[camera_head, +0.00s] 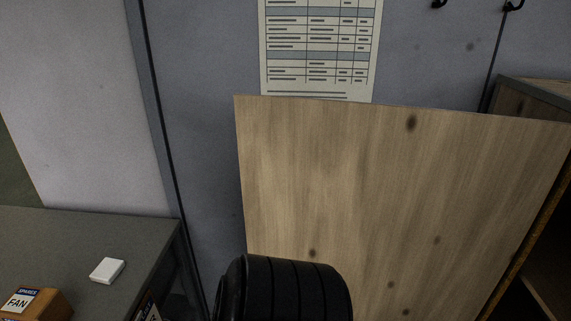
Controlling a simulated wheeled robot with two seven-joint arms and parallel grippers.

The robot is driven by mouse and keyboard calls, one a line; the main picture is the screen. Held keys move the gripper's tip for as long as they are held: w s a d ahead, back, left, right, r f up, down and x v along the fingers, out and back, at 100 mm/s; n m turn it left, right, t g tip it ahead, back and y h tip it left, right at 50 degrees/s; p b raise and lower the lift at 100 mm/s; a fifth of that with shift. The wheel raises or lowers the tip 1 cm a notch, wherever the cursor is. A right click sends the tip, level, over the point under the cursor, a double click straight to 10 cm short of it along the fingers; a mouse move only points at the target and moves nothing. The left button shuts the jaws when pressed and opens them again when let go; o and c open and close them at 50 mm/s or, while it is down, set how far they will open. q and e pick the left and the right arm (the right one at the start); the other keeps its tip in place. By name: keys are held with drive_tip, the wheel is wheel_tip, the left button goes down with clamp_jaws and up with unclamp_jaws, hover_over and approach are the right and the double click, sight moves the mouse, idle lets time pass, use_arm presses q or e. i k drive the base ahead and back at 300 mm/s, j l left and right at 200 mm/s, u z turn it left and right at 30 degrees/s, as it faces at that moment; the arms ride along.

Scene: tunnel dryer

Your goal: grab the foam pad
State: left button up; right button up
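A small, flat white block (107,270) lies on the grey table top at the lower left. It looks like the foam pad, though its material is hard to tell. It lies alone, with bare table around it. Neither of my grippers shows in the head view, so nothing is seen touching the white block.
The grey table (60,240) also bears an orange-brown box labelled FAN (35,304), cut by the lower edge. A large wooden panel (390,190) stands right of centre before a grey wall with a printed chart (318,50). A black ribbed object (290,290) is at bottom centre.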

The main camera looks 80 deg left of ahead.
sight(109, 269)
drive_tip(key=u, duration=4.05)
